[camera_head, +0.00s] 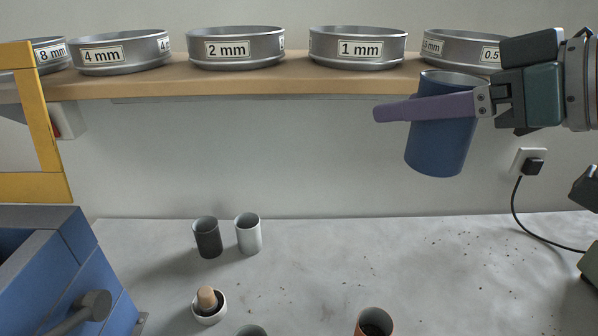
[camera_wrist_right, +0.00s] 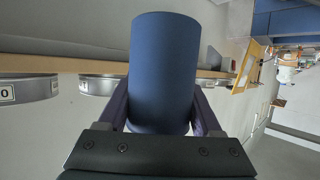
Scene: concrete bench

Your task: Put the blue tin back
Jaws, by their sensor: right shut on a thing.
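The blue tin (camera_head: 440,148) is an open-topped cylinder, upright or slightly tilted, held in the air in front of the shelf's right part. My right gripper (camera_head: 428,108) is shut on it, with a purple finger across its upper side. In the right wrist view, the tin (camera_wrist_right: 163,70) fills the middle between the two purple fingers of the gripper (camera_wrist_right: 162,112). The tin hides part of the shelf edge behind it. My left gripper is not in view.
A wooden shelf (camera_head: 240,84) carries several labelled metal sieves, such as the 1 mm sieve (camera_head: 357,50). A blue box (camera_head: 62,270) is at left; a socket (camera_head: 530,162) with cable is at right.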

